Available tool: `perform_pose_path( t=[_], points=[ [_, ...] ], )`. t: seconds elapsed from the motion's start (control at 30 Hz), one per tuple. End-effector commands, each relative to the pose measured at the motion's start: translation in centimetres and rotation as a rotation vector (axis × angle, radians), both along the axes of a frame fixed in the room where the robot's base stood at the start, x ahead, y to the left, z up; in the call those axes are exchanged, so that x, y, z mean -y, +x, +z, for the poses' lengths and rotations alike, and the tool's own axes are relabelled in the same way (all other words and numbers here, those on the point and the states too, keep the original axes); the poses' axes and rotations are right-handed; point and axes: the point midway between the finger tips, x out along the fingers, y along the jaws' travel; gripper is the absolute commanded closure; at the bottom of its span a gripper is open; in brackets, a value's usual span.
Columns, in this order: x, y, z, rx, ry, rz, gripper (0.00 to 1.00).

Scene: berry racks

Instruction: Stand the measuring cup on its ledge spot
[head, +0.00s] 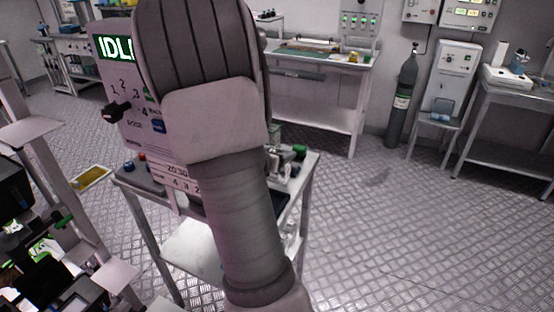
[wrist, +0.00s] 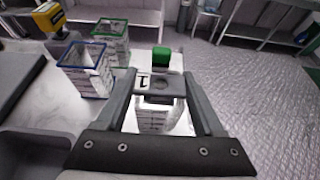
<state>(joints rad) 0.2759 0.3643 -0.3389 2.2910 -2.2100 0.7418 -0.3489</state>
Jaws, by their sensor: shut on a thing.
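In the wrist view my gripper (wrist: 160,84) is shut on a pale measuring cup with printed markings (wrist: 151,120), between its two fingers. The cup's lower part is hidden by the gripper body. A grey piece with a white tag reading 1 (wrist: 143,82) and a round mark shows at the fingertips, in front of a green block (wrist: 161,56). I cannot tell whether the cup touches the surface below. In the head view my arm hides the gripper and the cup.
A blue-rimmed square container (wrist: 85,70) and a green-rimmed one (wrist: 109,38) stand left of my gripper. A grey tray (wrist: 30,150) is at lower left. In the head view, a panel reading IDL (head: 112,47) stands behind my arm. Open floor (head: 390,220) lies to the right.

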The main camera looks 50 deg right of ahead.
Motion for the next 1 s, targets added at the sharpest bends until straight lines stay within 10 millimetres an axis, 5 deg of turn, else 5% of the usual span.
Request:
perform_pose_path(
  t=[0.1, 0.53, 0.57, 0.6, 0.73, 1.0],
  points=[
    [0.0, 0.0, -1.5, -0.001, 0.000, -0.001, 0.85],
    [0.0, 0.0, -2.0, 0.001, -0.001, 0.000, 0.85],
    [0.0, 0.0, -2.0, 0.001, 0.000, 0.000, 0.28],
    [0.0, 0.0, -1.9, 0.001, 0.000, 0.000, 0.21],
    [0.0, 0.0, -1.9, 0.001, 0.000, 0.000, 0.00],
    [0.0, 0.0, -1.7, 0.001, 0.000, 0.000, 0.00]
  ],
)
